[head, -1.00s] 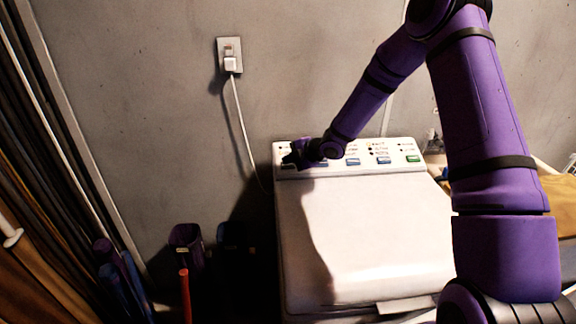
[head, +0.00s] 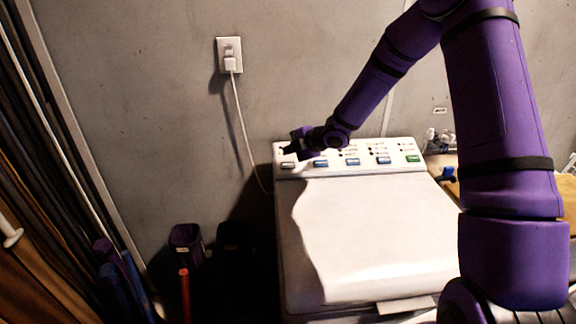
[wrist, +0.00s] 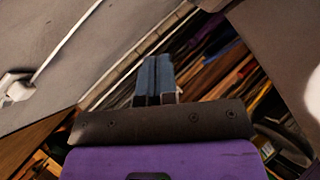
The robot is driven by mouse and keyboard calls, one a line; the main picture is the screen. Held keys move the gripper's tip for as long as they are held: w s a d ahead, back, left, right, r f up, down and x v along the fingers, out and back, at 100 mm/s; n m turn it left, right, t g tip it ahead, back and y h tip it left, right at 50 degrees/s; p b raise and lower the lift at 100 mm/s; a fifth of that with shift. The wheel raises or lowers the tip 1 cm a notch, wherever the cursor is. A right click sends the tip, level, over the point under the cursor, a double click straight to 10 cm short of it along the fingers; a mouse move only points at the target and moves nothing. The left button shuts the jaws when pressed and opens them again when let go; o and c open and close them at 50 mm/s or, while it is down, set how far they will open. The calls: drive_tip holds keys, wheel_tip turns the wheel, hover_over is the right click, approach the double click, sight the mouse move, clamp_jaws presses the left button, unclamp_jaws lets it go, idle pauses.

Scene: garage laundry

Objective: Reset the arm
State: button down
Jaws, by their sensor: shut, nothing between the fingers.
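My purple arm reaches from the right over the white washing machine (head: 375,240). My gripper (head: 288,150) is over the left end of its control panel (head: 345,168), just above the leftmost button; whether it touches the panel is hard to tell. In the wrist view, the fingers of my gripper (wrist: 153,75) are together with nothing between them.
A wall outlet (head: 230,55) with a plug and white cord (head: 243,125) is on the grey wall behind the machine. Dark bins (head: 187,243) and a red pole (head: 185,295) stand left of it. A wooden surface with small items (head: 446,175) is at the right.

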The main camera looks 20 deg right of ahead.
idle(0.4)
drive_tip(key=s+d+r+m+h, duration=0.5)
drive_tip(key=s+r, duration=0.3)
drive_tip(key=r, duration=0.3)
drive_tip(key=s+d+r+m+h, duration=0.35)
drive_tip(key=s+r+m, duration=0.35)
drive_tip(key=s+r, duration=0.3)
drive_tip(key=s+r+m+g, duration=0.1)
drive_tip(key=s+m, duration=0.4)
drive_tip(key=s, duration=0.8)
drive_tip(key=s+a+r+m+g, duration=0.1)
drive_tip(key=s+r+m, duration=0.3)
drive_tip(key=s, duration=0.8)
drive_tip(key=shift+s+a+m+g+y, duration=0.3)
drive_tip(key=shift+s+m+g+y, duration=0.1)
drive_tip(key=shift+m, duration=0.6)
